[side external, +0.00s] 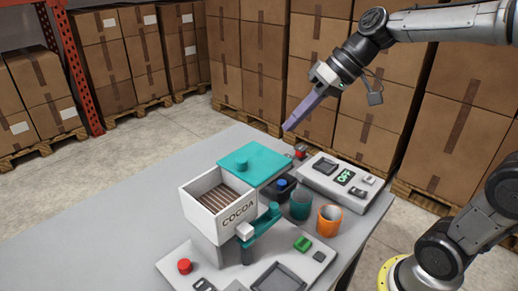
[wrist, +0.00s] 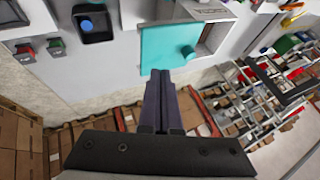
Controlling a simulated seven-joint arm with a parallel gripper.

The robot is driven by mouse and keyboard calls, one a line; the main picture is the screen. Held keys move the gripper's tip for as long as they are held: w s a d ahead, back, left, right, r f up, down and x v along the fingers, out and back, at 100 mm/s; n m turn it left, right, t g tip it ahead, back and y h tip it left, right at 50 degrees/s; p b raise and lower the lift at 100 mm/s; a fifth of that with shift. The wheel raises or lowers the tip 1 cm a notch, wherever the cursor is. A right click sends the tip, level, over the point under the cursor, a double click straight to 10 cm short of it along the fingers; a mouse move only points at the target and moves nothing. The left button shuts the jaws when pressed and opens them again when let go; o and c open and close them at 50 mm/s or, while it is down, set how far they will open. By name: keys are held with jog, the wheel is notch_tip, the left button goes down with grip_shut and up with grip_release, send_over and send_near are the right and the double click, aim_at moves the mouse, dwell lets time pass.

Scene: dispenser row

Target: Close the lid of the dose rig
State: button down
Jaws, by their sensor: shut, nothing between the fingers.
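The dose rig is a white hopper box (side external: 212,216) marked COCOA on a pale base (side external: 170,266). Its top is open and brown slats show inside. The flat teal lid (side external: 262,160) with a round knob (side external: 241,163) lies out behind the box, off the opening. In the wrist view the lid (wrist: 165,45) covers only a small part of the view beside the box opening (wrist: 216,38), its knob towards the opening. My gripper (side external: 288,128) is shut and empty, just beyond the lid's far edge and above it. In the wrist view my gripper (wrist: 163,82) points at that edge; contact cannot be told.
A teal cup (side external: 301,204) and an orange cup (side external: 329,220) stand right of the rig. The table's left part (side external: 110,215) is clear. Stacked boxes stand beyond.

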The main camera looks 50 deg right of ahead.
aim_at(258, 164)
jog(key=x, duration=0.7)
jog(key=shift+s, duration=0.1)
jog(key=shift+w+a, duration=0.2)
jog(key=shift+a, duration=1)
jog(key=shift+w+a, duration=0.15)
jog(key=shift+a, duration=0.65)
jog(key=a, duration=1)
jog(key=shift+a, duration=0.4)
